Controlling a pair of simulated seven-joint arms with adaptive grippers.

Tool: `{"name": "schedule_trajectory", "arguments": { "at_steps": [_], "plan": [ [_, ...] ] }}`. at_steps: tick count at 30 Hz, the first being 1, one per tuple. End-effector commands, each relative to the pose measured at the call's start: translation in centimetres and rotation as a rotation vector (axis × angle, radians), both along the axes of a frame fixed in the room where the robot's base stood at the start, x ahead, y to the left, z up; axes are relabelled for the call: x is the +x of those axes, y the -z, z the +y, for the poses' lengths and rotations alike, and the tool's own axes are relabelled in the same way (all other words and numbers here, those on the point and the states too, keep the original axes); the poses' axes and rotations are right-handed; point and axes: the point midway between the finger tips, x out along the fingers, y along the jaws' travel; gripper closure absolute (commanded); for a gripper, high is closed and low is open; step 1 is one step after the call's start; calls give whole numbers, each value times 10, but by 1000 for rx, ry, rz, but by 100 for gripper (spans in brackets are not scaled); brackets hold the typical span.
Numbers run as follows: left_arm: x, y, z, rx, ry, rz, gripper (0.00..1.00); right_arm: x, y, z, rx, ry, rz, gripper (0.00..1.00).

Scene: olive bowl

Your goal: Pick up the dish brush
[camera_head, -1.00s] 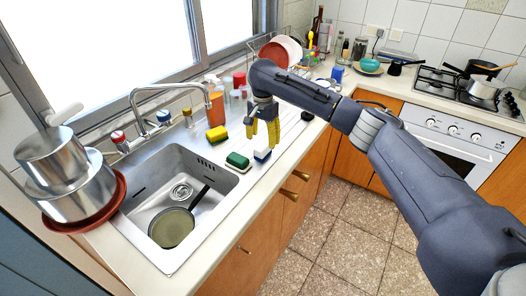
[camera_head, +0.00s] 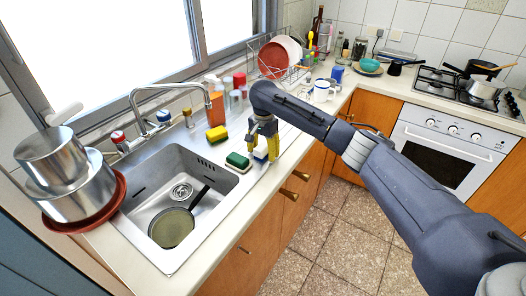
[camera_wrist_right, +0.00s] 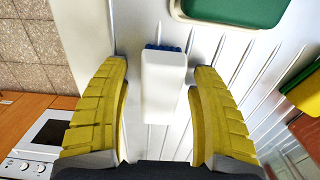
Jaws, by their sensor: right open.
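The dish brush (camera_wrist_right: 163,88) has a white body with blue bristles. In the right wrist view it lies on the ribbed steel drainboard, between the two yellow fingers of my right gripper (camera_wrist_right: 162,68), with a gap on each side. In the head view the brush (camera_head: 260,157) is partly hidden by the fingers. My right gripper (camera_head: 261,152) is open and points down over the brush. It does not appear to grip anything. My left gripper is not in view.
A green sponge (camera_head: 237,161) lies close to the left of the brush, and a yellow one (camera_head: 217,134) lies farther back. The sink (camera_head: 160,200) holds a pan (camera_head: 172,226). A dish rack (camera_head: 283,60) stands behind my arm. Stacked pots (camera_head: 70,180) stand at left.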

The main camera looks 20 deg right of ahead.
Motion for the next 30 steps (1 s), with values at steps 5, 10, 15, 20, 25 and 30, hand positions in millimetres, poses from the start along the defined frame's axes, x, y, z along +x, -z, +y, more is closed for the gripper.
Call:
{"name": "schedule_trajectory", "arguments": {
  "at_steps": [5, 10, 15, 20, 25, 30],
  "plan": [
    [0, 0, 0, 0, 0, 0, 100, 0, 0, 0, 0, 0, 0, 45],
    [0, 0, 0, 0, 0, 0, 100, 0, 0, 0, 0, 0, 0, 65],
    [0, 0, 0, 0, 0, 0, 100, 0, 0, 0, 0, 0, 0, 85],
    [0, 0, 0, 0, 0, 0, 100, 0, 0, 0, 0, 0, 0, 100],
    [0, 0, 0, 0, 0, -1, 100, 0, 0, 0, 0, 0, 0, 100],
    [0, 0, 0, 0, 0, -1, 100, 0, -5, 0, 0, -1, 0, 100]
  ]
}}
